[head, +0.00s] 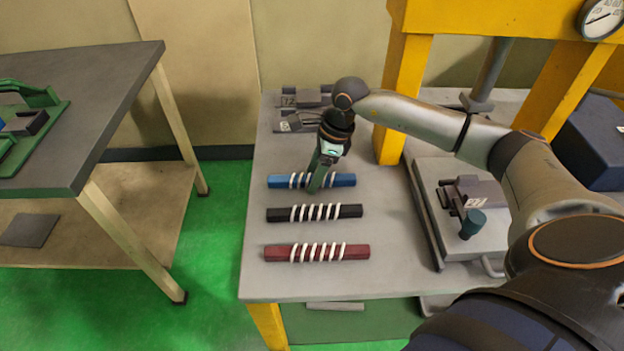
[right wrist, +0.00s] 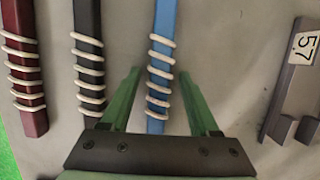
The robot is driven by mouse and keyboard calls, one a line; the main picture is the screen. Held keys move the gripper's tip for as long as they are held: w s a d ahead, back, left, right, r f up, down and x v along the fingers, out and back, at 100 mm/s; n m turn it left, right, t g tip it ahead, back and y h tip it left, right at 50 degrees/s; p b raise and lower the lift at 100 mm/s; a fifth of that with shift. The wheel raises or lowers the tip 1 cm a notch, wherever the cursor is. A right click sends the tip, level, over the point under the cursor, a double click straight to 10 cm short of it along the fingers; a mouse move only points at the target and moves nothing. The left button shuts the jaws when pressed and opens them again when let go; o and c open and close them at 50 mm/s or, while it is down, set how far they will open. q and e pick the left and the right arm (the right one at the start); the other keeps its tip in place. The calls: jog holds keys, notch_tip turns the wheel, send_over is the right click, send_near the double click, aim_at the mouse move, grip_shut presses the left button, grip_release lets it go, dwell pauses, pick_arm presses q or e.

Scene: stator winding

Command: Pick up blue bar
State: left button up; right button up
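The blue bar (head: 343,180) lies on the grey table, wrapped with several turns of white cord. It is the farthest of three wrapped bars in the head view. My right gripper (head: 318,184) is over the middle of it and hides part of it there. In the right wrist view, the green fingers of my right gripper (right wrist: 158,85) are spread apart, one on each side of the blue bar (right wrist: 161,52). Nothing is between them but the bar, and I see a gap on both sides. My left gripper is in neither view.
A black bar (head: 350,211) and a dark red bar (head: 358,252), both cord-wrapped, lie nearer on the table. Grey blocks (head: 308,97) lie behind. A yellow press frame (head: 405,85) stands to the right. Another table (head: 95,110) is at left.

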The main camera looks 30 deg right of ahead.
grip_shut()
jog(key=shift+r, duration=0.1)
dwell(0.5)
